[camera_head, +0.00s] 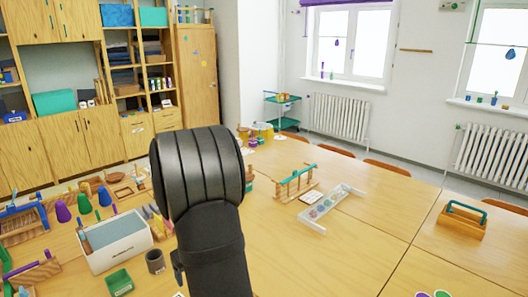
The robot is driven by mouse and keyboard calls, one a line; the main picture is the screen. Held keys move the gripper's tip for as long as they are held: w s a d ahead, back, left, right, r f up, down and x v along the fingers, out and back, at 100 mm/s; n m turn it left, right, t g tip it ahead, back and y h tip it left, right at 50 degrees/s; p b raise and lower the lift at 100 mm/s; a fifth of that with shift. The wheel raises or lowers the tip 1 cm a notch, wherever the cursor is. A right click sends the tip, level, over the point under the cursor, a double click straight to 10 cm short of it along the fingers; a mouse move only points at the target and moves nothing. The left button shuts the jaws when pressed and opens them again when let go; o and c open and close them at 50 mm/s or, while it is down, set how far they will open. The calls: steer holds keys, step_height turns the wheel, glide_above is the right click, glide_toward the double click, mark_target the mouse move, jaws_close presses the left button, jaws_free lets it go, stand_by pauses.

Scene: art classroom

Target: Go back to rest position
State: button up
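My own dark arm stands upright in front of the camera, left of the picture's middle, with a thick ribbed rounded part at its top. I see no fingers of my gripper, so I cannot tell whether it is open or holds anything. The arm hides part of the wooden table (330,255) and whatever lies behind it.
Left of the arm are a white-sided box (115,247), a small green box (120,283) and a dark cup (155,262). To the right are a wooden rack (296,184), a clear tray (328,210) and a wooden caddy (462,219). The front right tabletop is mostly clear.

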steer(key=w+a+n, duration=0.1)
steer(key=w+a, duration=0.1)
steer(key=a, duration=1.5)
steer(key=w+a, duration=0.2)
steer(key=a, duration=1.5)
steer(key=shift+w+f+n, duration=0.3)
steer(key=shift+f+n, duration=0.1)
steer(key=shift+f, duration=0.05)
